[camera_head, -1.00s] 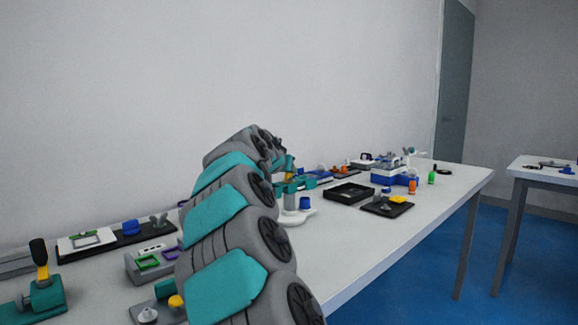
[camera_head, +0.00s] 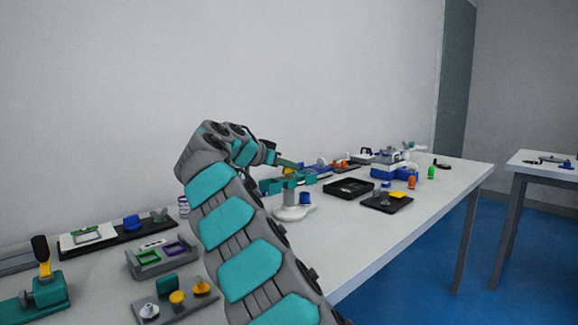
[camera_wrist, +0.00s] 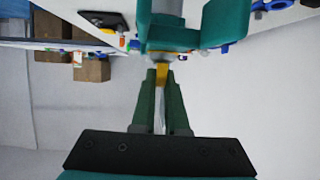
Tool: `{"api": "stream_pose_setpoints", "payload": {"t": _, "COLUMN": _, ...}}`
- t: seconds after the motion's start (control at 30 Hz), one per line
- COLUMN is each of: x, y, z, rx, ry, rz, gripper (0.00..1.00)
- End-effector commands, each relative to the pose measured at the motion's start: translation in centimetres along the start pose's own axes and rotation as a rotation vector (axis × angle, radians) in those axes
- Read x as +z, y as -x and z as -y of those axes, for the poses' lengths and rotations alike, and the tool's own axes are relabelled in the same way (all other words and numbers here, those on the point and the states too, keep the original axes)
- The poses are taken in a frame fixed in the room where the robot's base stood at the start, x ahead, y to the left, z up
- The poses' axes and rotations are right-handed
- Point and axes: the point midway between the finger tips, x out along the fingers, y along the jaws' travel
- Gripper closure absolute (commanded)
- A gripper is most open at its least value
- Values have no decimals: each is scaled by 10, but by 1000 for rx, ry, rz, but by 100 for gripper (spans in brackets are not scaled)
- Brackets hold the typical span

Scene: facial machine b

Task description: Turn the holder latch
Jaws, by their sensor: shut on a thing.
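The teal holder (camera_head: 290,183) stands on a white round base (camera_head: 292,213) near the middle of the table in the head view. In the wrist view the holder (camera_wrist: 190,38) is large at the top, with a U-shaped opening. A small yellow part (camera_wrist: 161,72), which looks like its latch, shows between my fingertips. My gripper (camera_wrist: 160,80) is shut on this yellow latch, right against the holder. In the head view my gripper (camera_head: 287,163) comes in from the left above the holder, and the latch is hidden.
A blue cylinder (camera_head: 305,198) stands on the base beside the holder. A black tray (camera_head: 349,188) and a dark plate with a yellow piece (camera_head: 398,195) lie to the right. A blue and white machine (camera_head: 393,166) stands farther back. Several fixtures fill the near left table.

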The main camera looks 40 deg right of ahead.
Motion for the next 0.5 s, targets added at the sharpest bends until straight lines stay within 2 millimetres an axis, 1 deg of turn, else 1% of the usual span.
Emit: {"api": "stream_pose_setpoints", "payload": {"t": 0.5, "x": -2, "y": 1, "z": 1, "rx": 54, "ry": -23, "rz": -5, "gripper": 100}}
